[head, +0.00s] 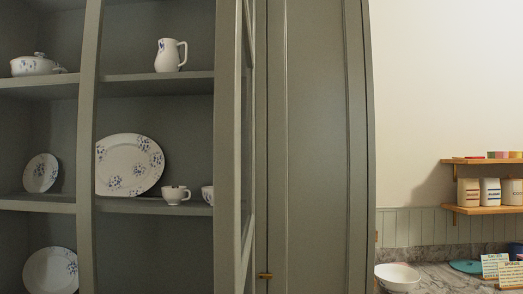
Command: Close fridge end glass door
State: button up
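A tall grey-green cabinet (228,150) with open shelves fills the left half of the head view. A narrow framed glass door (246,140) stands at the right side of the shelves. I see it almost edge-on, so it stands open, swung out from the shelf front. A tall solid panel (312,150) is to its right, with a small brass knob (265,276) low at its left edge. I cannot tell from this view which part is the fridge. My gripper is not in view.
The shelves hold a white jug (171,56), a patterned oval platter (130,165), cups (174,195) and a lidded dish (36,65). At the right are a marble counter (440,274) with a white bowl (398,277), and wooden wall shelves (485,209) with canisters.

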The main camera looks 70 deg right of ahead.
aim_at(234, 256)
jog(key=k, duration=1.05)
jog(key=z, duration=1.45)
jog(key=i, duration=0.5)
jog(key=z, duration=1.55)
jog(key=k, duration=0.9)
jog(key=u, duration=1.65)
